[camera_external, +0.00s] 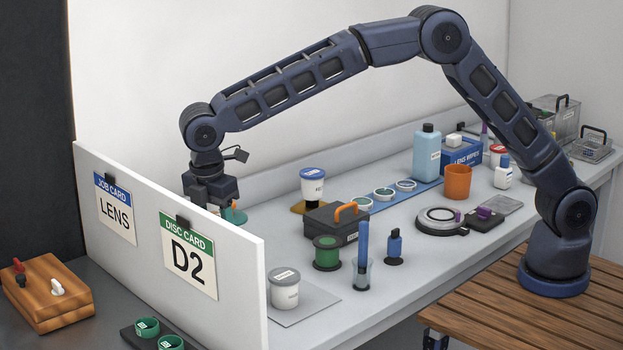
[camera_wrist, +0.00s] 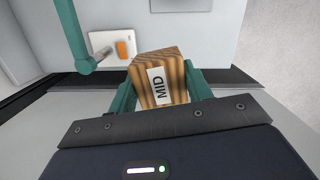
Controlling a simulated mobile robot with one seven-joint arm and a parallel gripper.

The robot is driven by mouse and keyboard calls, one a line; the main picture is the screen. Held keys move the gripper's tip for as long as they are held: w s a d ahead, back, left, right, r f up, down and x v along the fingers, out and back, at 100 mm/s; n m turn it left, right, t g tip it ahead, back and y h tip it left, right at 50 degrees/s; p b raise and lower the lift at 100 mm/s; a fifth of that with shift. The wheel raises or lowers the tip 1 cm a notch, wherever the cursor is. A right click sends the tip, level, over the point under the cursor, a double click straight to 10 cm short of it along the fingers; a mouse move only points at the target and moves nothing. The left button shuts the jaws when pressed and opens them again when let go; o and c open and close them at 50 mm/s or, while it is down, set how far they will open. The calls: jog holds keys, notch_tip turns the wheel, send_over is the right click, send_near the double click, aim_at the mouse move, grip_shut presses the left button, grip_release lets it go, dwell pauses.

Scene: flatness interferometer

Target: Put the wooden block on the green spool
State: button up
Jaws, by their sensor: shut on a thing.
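My gripper (camera_external: 212,205) is low behind the white panel, at the left end of the bench in the external view. In the wrist view my gripper's teal fingers (camera_wrist: 160,90) are shut on the wooden block (camera_wrist: 172,62), a striped brown block with a white "MID" label. The panel hides most of the fingers and the block in the external view. The green spool (camera_external: 326,254) stands upright on the bench, right of my gripper and in front of the dark toolbox. Its top looks bare. The spool does not show in the wrist view.
The white panel (camera_external: 160,225) stands between my gripper and the near side. A teal stand (camera_wrist: 75,40) rises beside the block.

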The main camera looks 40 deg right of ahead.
jog(key=shift+d+r, duration=0.1)
jog(key=shift+r, duration=0.25)
jog(key=w+d+r+m, duration=0.1)
jog(key=w+d+r, duration=0.1)
jog(key=d, duration=0.7)
jog(key=w+d+r, duration=0.2)
jog(key=d+r, duration=0.1)
jog(key=d, duration=0.6)
jog(key=r+m, duration=0.1)
send_over(329, 241)
jog(key=f, duration=1.9)
jog(key=shift+a+f, duration=0.15)
jog(key=shift+a, duration=0.05)
jog(key=shift+f, duration=0.1)
jog(key=o, duration=0.9)
jog(key=shift+o, duration=0.4)
